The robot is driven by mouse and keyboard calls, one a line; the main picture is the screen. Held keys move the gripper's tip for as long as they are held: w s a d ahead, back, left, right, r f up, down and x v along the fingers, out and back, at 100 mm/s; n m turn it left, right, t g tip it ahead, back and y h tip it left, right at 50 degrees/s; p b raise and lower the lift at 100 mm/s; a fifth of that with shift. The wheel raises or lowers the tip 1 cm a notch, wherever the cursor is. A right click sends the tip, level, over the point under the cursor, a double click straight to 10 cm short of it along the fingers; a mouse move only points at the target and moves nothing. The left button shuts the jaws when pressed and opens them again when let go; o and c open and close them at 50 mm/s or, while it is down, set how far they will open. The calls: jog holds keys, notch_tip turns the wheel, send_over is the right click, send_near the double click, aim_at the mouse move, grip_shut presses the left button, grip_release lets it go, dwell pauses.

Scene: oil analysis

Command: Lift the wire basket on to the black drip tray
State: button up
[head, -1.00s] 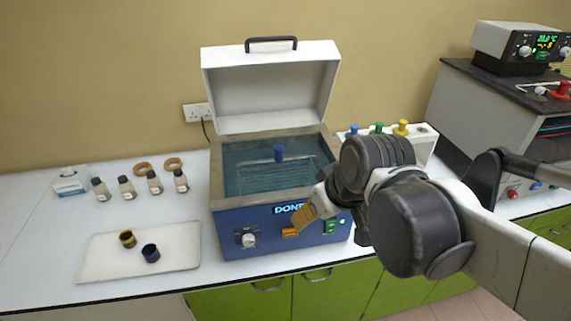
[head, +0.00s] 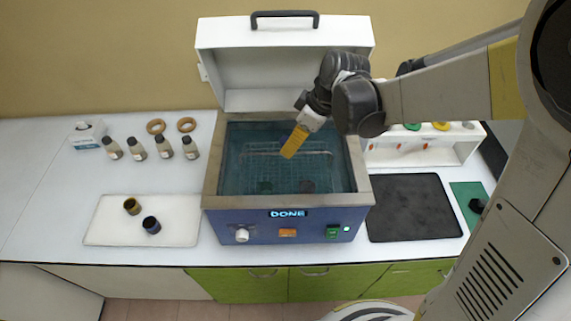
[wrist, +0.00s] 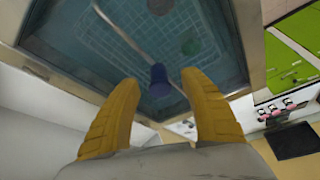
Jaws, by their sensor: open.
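The wire basket (head: 262,168) sits in the liquid of the open blue bath (head: 268,221), with a thin wire handle rising above it. The basket's mesh also shows in the wrist view (wrist: 110,42), and the handle's blue knob (wrist: 158,82) appears between the yellow fingertips. In the head view my gripper hides the knob. My gripper (head: 290,153) is open, pointing down over the bath; whether a finger touches the knob I cannot tell. The black drip tray (head: 411,207) lies flat and empty to the right of the bath.
The bath's white lid (head: 285,75) stands open behind it. A white rack (head: 455,143) stands behind the drip tray. A pale tray (head: 110,232) with two small cups is at the left, with several bottles behind. A green mat (head: 468,196) lies right of the drip tray.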

jog(key=x, duration=0.5)
jog(key=shift+w+a, duration=0.2)
jog(key=shift+w, duration=0.1)
jog(key=shift+s, duration=0.1)
jog(key=shift+r, duration=0.1)
grip_shut()
